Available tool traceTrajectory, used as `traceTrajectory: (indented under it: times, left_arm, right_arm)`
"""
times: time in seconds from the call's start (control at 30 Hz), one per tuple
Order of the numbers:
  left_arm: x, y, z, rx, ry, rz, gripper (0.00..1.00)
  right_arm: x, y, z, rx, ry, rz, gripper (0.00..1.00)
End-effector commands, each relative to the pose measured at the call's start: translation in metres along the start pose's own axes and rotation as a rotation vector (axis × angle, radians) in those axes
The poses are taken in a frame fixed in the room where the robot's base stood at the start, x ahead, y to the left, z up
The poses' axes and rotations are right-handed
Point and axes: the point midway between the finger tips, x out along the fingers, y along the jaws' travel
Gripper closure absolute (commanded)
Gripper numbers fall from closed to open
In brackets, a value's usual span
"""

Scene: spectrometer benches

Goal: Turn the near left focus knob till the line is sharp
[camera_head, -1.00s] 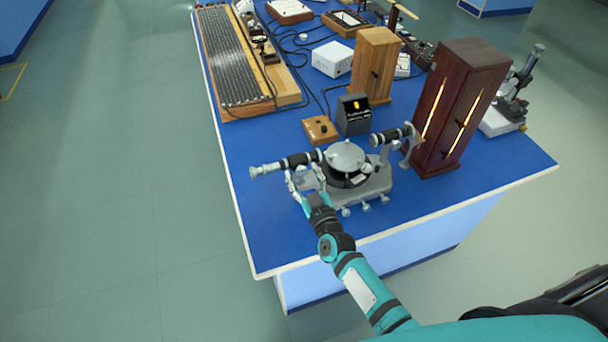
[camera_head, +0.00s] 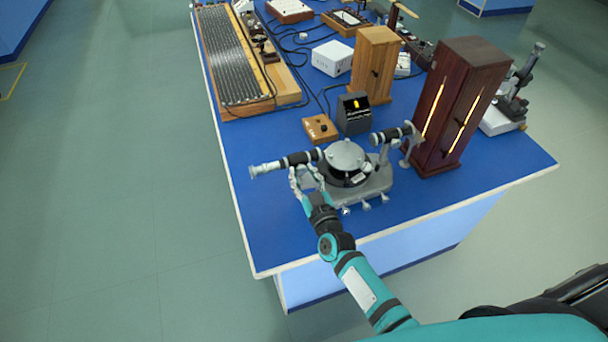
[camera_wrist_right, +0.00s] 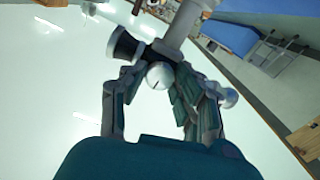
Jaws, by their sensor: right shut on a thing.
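The spectrometer (camera_head: 346,160) stands near the front edge of the blue bench, with a round grey table in its middle. Its left tube (camera_head: 284,163) points left and has a black section. My right gripper (camera_head: 307,176) is under this tube, its fingers pointing up. In the right wrist view the gripper (camera_wrist_right: 155,85) is shut on a pale round focus knob (camera_wrist_right: 158,75) with a dark mark, just below the tube (camera_wrist_right: 178,32). The spectrometer's right tube (camera_head: 392,135) points toward the dark wooden lamp housing. My left gripper is not in view. The line itself is not visible.
The dark lamp housing (camera_head: 462,105) with glowing slits stands right of the spectrometer. A small black display box (camera_head: 354,115) and a wooden control box (camera_head: 320,129) are behind it. The bench's front left corner (camera_head: 262,250) is clear.

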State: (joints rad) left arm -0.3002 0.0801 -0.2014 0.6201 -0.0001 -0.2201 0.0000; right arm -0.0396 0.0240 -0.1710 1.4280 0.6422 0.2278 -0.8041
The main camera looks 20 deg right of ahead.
Motion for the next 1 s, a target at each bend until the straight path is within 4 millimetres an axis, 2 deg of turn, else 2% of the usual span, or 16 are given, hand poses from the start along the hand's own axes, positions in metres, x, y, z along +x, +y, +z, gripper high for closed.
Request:
traceTrajectory:
  times: [0.27,1.0]
  left_arm:
    - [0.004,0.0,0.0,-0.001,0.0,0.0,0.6]
    - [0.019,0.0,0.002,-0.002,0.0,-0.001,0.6]
  right_arm:
    - [0.0,0.0,0.001,0.202,0.0,0.0,1.0]
    - [0.0,-0.001,0.0,0.905,0.002,0.0,1.0]
